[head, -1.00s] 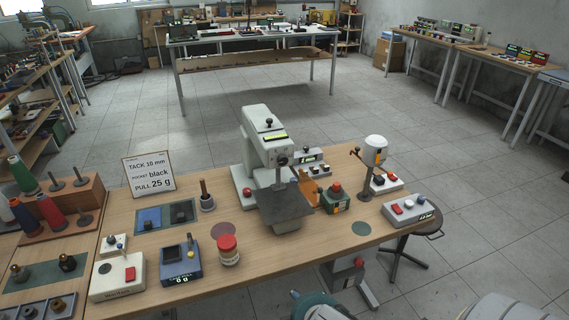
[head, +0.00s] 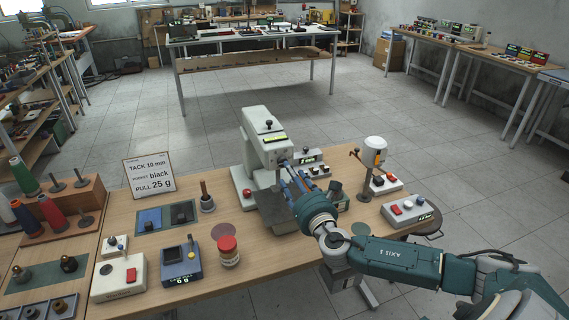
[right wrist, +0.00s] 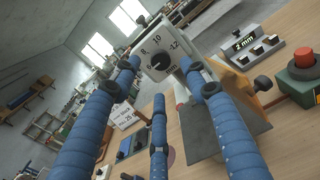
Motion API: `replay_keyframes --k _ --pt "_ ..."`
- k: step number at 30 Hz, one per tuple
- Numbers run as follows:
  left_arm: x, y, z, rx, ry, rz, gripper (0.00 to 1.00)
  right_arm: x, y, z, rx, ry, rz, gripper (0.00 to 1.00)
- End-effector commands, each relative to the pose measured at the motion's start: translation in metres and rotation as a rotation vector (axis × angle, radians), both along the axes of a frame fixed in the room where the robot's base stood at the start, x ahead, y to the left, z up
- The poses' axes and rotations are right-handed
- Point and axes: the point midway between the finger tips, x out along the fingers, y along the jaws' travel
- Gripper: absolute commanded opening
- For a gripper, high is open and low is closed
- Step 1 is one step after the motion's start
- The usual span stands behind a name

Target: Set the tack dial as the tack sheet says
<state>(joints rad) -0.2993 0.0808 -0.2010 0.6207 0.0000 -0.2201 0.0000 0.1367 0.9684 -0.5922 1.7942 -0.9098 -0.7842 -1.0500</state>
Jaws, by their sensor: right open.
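The tack sheet (head: 148,176) stands on the table at the left and reads TACK 10 mm, pocket black, PULL 25 g. The tack dial (right wrist: 158,60) is a dark knob on the pale end face of the sewing machine (head: 262,140), with 8, 10 and 12 readable around it in the right wrist view. Its pointer is too small to read. My right gripper (head: 290,176) is open and empty in front of this face. In the right wrist view its blue fingers (right wrist: 160,78) spread around the line to the dial, apparently not touching it. My left gripper is out of view.
A grey box with a display reading 2 mm (right wrist: 243,43) stands beside the machine. A red-button box (right wrist: 304,60) is to its right. A red-lidded jar (head: 228,250) and a blue gauge (head: 181,265) stand on the front left.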

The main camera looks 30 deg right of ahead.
Motion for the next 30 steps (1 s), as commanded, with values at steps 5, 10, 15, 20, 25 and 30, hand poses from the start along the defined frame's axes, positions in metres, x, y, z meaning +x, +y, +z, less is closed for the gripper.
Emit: replay_keyframes --k 5,10,15,20,25,30 --pt "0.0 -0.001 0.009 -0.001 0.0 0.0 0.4 0.035 -0.009 0.003 0.005 -0.002 -0.003 0.45" --pt "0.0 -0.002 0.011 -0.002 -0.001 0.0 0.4 0.056 -0.014 0.001 0.005 -0.001 -0.003 0.45" --pt "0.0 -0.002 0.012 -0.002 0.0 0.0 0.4 0.065 -0.015 0.0 0.005 0.001 -0.001 0.45" --pt "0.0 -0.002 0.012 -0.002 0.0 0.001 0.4 0.066 -0.016 0.0 0.005 0.001 -0.001 0.45" --pt "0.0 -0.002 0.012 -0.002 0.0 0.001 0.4 0.065 -0.016 0.0 0.005 0.001 -0.001 0.33" --pt "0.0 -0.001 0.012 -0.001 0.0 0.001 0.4 0.065 -0.016 0.0 0.006 0.001 -0.002 0.0"
